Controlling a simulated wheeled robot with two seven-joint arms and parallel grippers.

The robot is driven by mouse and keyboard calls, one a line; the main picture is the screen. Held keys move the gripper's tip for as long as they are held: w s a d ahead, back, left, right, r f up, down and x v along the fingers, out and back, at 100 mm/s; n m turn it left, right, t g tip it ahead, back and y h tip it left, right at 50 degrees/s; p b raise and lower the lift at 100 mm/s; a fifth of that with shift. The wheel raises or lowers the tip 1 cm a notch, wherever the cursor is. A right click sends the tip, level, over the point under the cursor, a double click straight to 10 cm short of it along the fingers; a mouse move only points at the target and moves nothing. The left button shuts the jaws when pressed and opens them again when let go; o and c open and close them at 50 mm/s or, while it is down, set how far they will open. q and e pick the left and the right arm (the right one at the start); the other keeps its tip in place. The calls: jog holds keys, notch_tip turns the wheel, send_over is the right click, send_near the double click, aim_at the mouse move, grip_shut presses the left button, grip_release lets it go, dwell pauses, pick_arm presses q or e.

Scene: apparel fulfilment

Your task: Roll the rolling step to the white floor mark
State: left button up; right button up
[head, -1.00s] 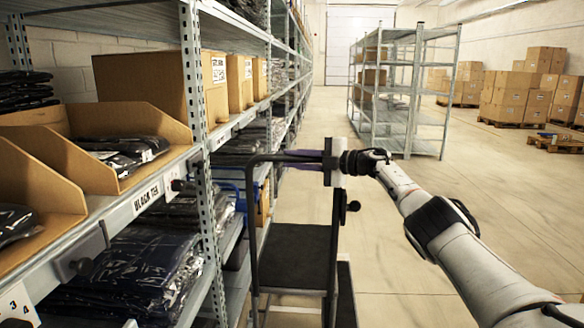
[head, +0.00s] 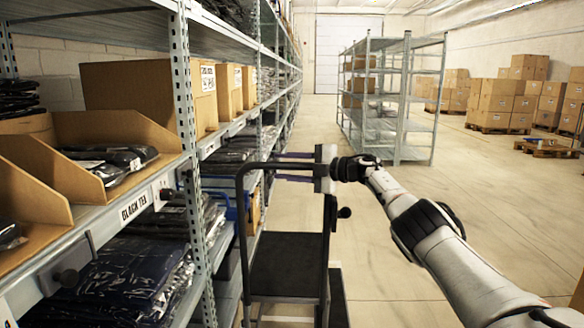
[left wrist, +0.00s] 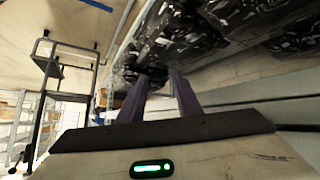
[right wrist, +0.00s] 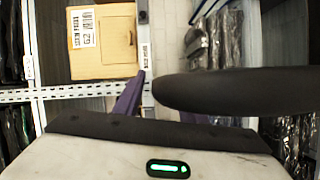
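The rolling step (head: 290,262) stands upright beside the shelf in the head view, with dark treads and a black tubular handrail. My right gripper (head: 285,167) is at the top of the handrail, its two purple fingers apart with the rail appearing to run between them. In the right wrist view the dark rail (right wrist: 240,90) crosses close in front of one finger; I cannot tell whether it is touched. The rolling step also shows at the left of the left wrist view (left wrist: 55,95). My left gripper (left wrist: 160,95) is open and empty below bagged garments. I cannot make out the white floor mark.
Shelving (head: 190,150) with cartons and bagged garments runs close along the left of the step. A metal rack (head: 400,100) stands ahead to the right. Palletised boxes (head: 500,100) are farther right. The floor (head: 400,220) between is clear.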

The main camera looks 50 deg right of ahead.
jog(key=shift+p+v, duration=1)
jog(key=shift+v, duration=0.25)
jog(key=v, duration=0.7)
jog(key=shift+s+d, duration=0.15)
jog(key=shift+s, duration=0.2)
